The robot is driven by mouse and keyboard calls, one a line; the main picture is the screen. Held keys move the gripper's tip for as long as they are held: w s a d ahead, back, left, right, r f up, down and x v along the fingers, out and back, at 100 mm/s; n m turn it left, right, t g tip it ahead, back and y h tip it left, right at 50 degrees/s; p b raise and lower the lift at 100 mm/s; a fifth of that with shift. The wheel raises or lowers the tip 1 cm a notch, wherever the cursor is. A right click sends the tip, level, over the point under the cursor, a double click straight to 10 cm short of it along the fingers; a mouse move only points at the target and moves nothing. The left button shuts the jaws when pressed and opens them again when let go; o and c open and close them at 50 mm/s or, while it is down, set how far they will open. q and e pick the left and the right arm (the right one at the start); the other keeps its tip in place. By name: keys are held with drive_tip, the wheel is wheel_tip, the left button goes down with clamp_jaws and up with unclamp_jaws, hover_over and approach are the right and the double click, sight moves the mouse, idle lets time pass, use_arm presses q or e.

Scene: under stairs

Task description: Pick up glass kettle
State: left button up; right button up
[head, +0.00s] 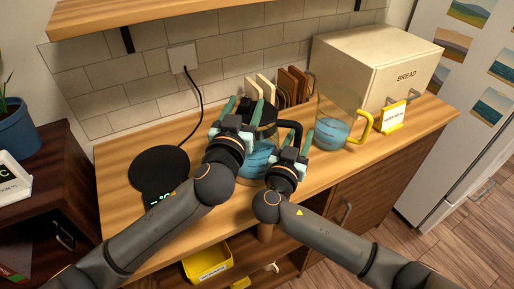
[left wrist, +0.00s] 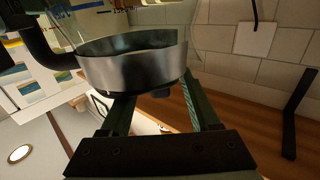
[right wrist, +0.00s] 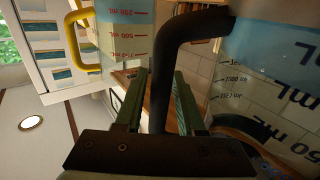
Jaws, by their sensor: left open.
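The glass kettle (head: 258,158) stands on the wooden counter with pale blue water in it. Its black handle (head: 293,127) is on its right side. My left gripper (head: 243,110) is open over the kettle's top left. The left wrist view shows the kettle's metal band (left wrist: 130,68) just beyond its fingertips, with no clear contact. My right gripper (head: 295,140) is at the handle. In the right wrist view the black handle (right wrist: 162,85) fills the narrow gap between its fingers, and they look shut on it. My grippers hide part of the kettle.
A jug with a yellow handle (head: 335,125) stands right of the kettle, near a yellow card stand (head: 394,117) and a bread box (head: 365,70). A round black base (head: 158,168) with a cord lies left. Boards (head: 290,85) stand behind. A shelf (head: 130,18) hangs above.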

use_arm(q)
drive_tip(key=shift+w+d, duration=0.1)
drive_tip(key=shift+w, duration=0.15)
use_arm(e)
drive_tip(key=shift+w+d, duration=0.1)
drive_tip(key=shift+w, duration=0.15)
use_arm(q)
drive_tip(key=c, duration=0.6)
use_arm(e)
clamp_jaws()
use_arm(q)
clamp_jaws()
drive_tip(key=shift+r, duration=0.25)
use_arm(e)
drive_tip(key=shift+r, duration=0.2)
